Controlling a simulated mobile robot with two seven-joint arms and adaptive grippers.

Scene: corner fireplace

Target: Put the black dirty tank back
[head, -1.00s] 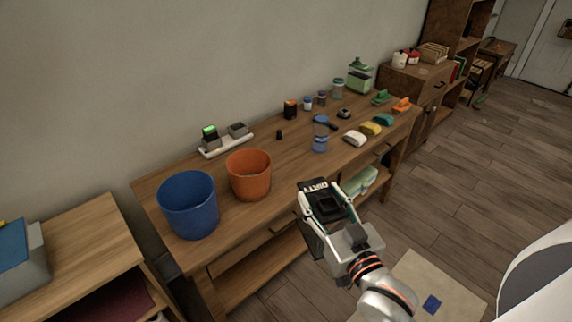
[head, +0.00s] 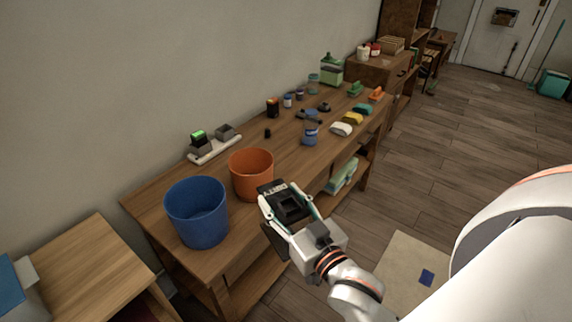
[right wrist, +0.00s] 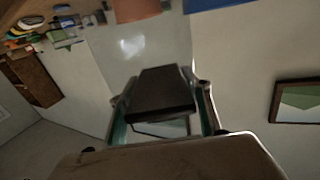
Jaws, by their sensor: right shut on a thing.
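The black dirty tank (head: 289,206) with a "DIRTY" label is held in my right gripper (head: 285,212), shut on it with a finger on either side. The tank is in front of the workbench's front edge, near the orange bucket. In the right wrist view the dark tank (right wrist: 160,92) sits between the two finger pads. My left gripper is not in view.
A blue bucket (head: 197,212) and an orange bucket (head: 252,174) stand on the wooden workbench (head: 226,262). A charger with a green light (head: 199,139) is at the wall. Sponges (head: 342,129), brushes and bottles fill the far end. A lower table (head: 85,262) is at left.

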